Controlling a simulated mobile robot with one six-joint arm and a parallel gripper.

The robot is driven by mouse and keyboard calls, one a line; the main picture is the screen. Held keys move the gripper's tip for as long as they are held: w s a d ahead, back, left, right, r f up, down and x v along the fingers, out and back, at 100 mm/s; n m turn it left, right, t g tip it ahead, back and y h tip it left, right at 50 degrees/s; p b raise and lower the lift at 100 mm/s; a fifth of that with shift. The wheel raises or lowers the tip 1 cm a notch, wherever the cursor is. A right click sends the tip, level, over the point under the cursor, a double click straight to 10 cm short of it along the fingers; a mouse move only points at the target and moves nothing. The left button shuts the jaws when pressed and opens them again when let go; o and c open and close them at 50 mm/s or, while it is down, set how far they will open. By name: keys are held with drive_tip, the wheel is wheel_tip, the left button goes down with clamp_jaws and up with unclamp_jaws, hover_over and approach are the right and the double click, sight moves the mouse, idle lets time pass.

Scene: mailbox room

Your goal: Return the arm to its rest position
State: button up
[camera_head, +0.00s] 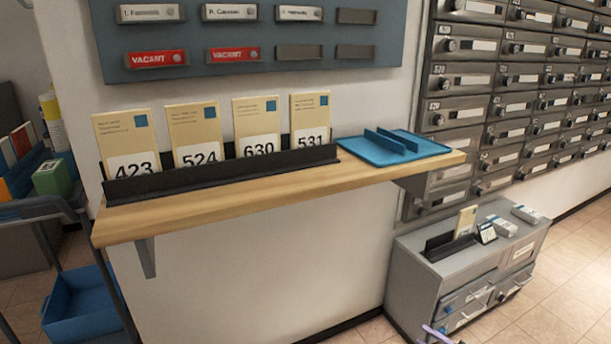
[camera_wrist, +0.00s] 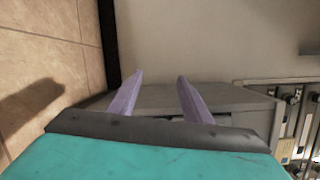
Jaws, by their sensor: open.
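My gripper (camera_wrist: 160,80) is open and empty in the wrist view, its two purple fingers apart with only the grey cabinet and pale wall behind them. In the head view only the purple tips of my gripper (camera_head: 440,334) show at the bottom edge, in front of the low grey cabinet (camera_head: 412,275). The rest of my arm is out of that view. The cabinet also shows in the wrist view (camera_wrist: 245,104), beyond the fingers. I cannot tell how far the fingers are from it.
A wooden shelf (camera_head: 245,195) carries several numbered cards in a black rack (camera_head: 225,174) and a blue tray (camera_head: 372,153). A wall of metal mailboxes (camera_head: 460,78) is at right. A cart with a blue bin (camera_head: 85,313) stands at left. Tiled floor (camera_head: 560,300) is clear at lower right.

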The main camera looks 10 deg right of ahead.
drive_tip(key=w+a+r+n+g+y+p, duration=0.2)
drive_tip(key=a+r+g+p, duration=0.15)
drive_tip(key=a, duration=0.95)
drive_tip(key=w+a+r+n+g+y+p, duration=0.1)
drive_tip(key=a+r+n+g+y+p, duration=0.3)
drive_tip(key=a, duration=0.8)
drive_tip(key=s+a+r+n+g+h+p, duration=0.1)
drive_tip(key=s+a+g+p, duration=0.3)
drive_tip(key=a, duration=0.7)
drive_tip(key=s+a+r+n+g+h+p, duration=0.15)
drive_tip(key=s+a+p, duration=0.35)
drive_tip(key=a, duration=0.5)
drive_tip(key=s+a+r+n+g+h+p, duration=0.2)
drive_tip(key=s+a+r+g+h+p, duration=0.15)
drive_tip(key=s, duration=0.65)
drive_tip(key=s+a+r+n+g+h+p, duration=0.25)
drive_tip(key=s+a+g+p, duration=0.2)
drive_tip(key=s, duration=0.45)
drive_tip(key=s+d+n+h+p, duration=0.1)
drive_tip(key=s+d+h, duration=0.5)
drive_tip(key=d, duration=0.5)
drive_tip(key=shift+s+d+r+n, duration=0.3)
drive_tip(key=shift+s+d+r, duration=0.1)
drive_tip(key=shift+s, duration=0.55)
